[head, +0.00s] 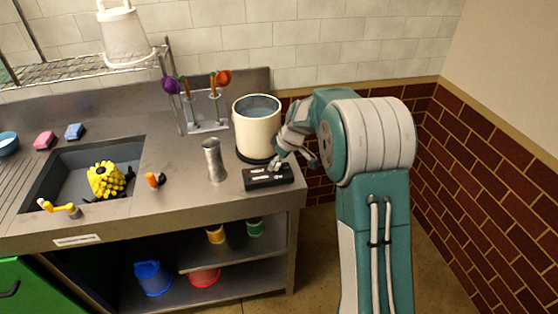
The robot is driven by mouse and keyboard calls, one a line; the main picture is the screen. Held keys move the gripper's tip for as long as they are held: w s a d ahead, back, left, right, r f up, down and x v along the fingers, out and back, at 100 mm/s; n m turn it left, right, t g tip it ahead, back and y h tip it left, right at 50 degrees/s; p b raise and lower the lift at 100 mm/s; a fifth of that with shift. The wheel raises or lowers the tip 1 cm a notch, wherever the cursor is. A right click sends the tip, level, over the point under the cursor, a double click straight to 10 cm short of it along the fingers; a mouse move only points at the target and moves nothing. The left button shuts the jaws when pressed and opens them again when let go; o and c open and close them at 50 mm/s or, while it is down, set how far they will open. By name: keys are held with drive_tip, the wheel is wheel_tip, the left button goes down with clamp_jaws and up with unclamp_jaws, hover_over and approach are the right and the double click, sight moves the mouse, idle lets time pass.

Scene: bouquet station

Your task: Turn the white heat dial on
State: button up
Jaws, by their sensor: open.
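A black control box (268,178) sits at the right front of the steel counter. Small white pieces (262,176) show on its top; which of them is the heat dial is too small to tell. My gripper (293,161) is open at the box's back right corner. One finger reaches close over the box's top and the other hangs out to the right. I cannot tell whether the finger touches a white piece. A large cream pot (257,132) stands on a dark base just behind the box.
A grey metal cylinder (214,160) stands left of the box. A rack with purple and orange flowers (208,126) is behind it. A sink (62,165) holds a yellow bouquet (106,180). The counter (190,205) ends just right of the box.

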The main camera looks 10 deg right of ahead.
drive_tip(key=shift+a, duration=0.65)
drive_tip(key=c, duration=0.5)
drive_tip(key=shift+d, duration=0.35)
drive_tip(key=c, duration=0.5)
drive_tip(key=shift+d+f, duration=0.1)
drive_tip(key=shift+d, duration=0.3)
clamp_jaws()
drive_tip(key=shift+a, duration=0.15)
drive_tip(key=shift+s, duration=0.1)
